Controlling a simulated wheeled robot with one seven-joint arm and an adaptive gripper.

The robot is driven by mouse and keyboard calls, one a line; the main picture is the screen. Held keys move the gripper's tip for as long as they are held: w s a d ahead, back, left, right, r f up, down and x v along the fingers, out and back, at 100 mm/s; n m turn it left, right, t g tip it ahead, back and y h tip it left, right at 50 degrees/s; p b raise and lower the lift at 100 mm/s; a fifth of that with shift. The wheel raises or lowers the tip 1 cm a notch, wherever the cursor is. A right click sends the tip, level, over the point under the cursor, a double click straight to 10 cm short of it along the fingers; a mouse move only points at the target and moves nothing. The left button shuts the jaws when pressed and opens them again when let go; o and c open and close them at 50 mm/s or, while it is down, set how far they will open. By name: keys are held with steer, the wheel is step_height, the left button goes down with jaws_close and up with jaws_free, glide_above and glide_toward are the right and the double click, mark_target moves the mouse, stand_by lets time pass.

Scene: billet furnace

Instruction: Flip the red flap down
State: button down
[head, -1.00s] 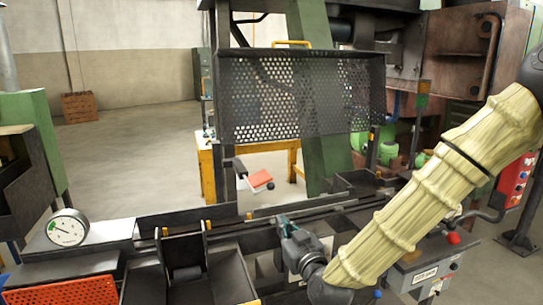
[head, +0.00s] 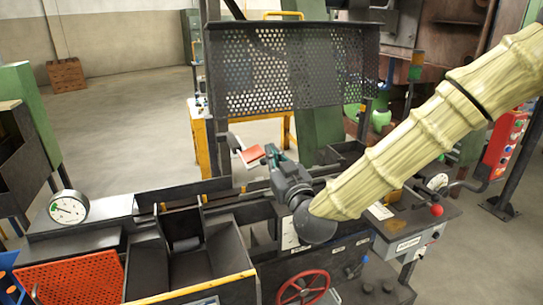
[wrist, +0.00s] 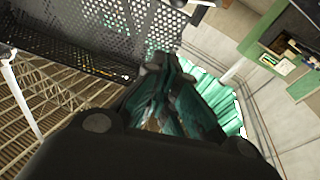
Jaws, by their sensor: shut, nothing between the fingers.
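The red flap (head: 251,155) is a small red plate on a dark bracket, below the perforated guard and left of its middle in the head view. It sits tilted, sloping to the right. My gripper (head: 270,150) is just to the right of the flap, its closed fingertips pointing up near the flap's right edge. Whether they touch it, I cannot tell. In the wrist view the teal fingers (wrist: 170,95) are together with nothing between them. The flap cannot be made out in the wrist view.
The perforated dark guard (head: 300,70) stands above and behind the flap; it also shows in the wrist view (wrist: 110,30). Open floor (head: 120,130) lies at the left.

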steer(key=r+p, duration=0.2)
steer(key=p, duration=0.2)
glide_above(254, 157)
steer(key=d+r+v, duration=0.1)
steer(key=v, duration=0.4)
steer(key=shift+s+d+f+p, duration=0.1)
steer(key=shift+s+f+p, duration=0.15)
steer(key=shift+f, duration=1)
steer(key=shift+s+d+f+p, duration=0.15)
steer(key=shift+f+p, duration=0.1)
steer(key=shift+f, duration=1)
steer(key=shift+f, duration=0.1)
